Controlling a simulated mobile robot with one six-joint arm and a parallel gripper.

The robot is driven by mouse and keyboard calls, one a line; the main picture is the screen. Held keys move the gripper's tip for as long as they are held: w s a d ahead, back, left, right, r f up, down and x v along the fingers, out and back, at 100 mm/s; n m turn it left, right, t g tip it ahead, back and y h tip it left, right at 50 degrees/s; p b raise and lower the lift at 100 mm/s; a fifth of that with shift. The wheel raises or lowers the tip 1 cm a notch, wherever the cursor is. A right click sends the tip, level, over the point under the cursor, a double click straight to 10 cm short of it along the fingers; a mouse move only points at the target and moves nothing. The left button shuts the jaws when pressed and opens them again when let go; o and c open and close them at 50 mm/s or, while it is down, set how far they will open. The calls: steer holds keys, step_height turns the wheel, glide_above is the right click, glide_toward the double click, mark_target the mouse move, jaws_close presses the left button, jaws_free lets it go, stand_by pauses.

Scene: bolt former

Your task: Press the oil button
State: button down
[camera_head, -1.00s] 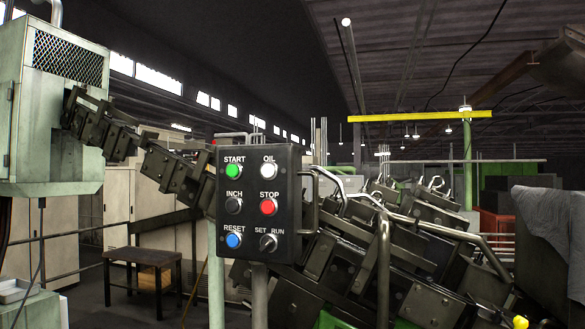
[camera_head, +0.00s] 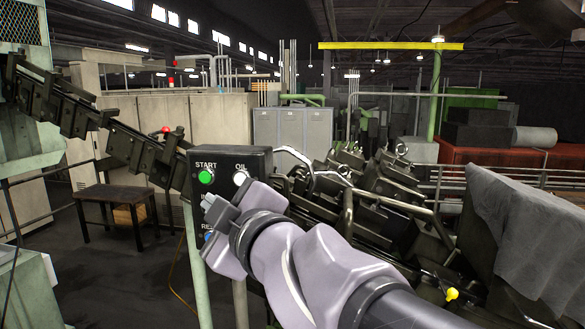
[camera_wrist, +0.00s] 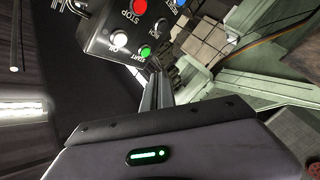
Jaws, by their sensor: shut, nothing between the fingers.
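The oil button (camera_head: 239,177) is a white round button under the label OIL, at the top right of the dark control box (camera_head: 262,162). In the wrist view the white oil button (camera_wrist: 118,40) shows on the box with its labels turned upside down. My gripper (camera_head: 207,203) is shut and empty, in front of the box and a little below and left of the oil button. The gap to the panel is hard to judge. The gripper also shows in the wrist view (camera_wrist: 157,90). My arm hides most of the lower buttons.
The green start button (camera_head: 205,177) is left of the oil button. The red stop button (camera_wrist: 140,6) shows in the wrist view. Dark machinery (camera_head: 385,190) stands behind on the right, and a grey cloth-covered block (camera_head: 530,220) is at far right. A stool (camera_head: 115,205) stands left.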

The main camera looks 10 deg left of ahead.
steer(key=p, duration=0.4)
glide_toward(237, 188)
steer(key=shift+w+a+r, duration=0.25)
steer(key=shift+w+a, duration=0.05)
steer(key=shift+a, duration=0.5)
steer(key=shift+w+a+r, duration=0.25)
steer(key=shift+w+a, duration=0.05)
steer(key=shift+a, duration=0.45)
steer(key=shift+w+a+r, duration=0.25)
steer(key=shift+w+a, duration=0.1)
steer(key=shift+a, duration=0.45)
steer(key=shift+r, duration=0.1)
steer(key=shift+w, duration=0.4)
steer(key=shift+w+d, duration=0.1)
steer(key=shift+w, duration=0.3)
stand_by(0.6)
steer(key=shift+s, duration=0.9)
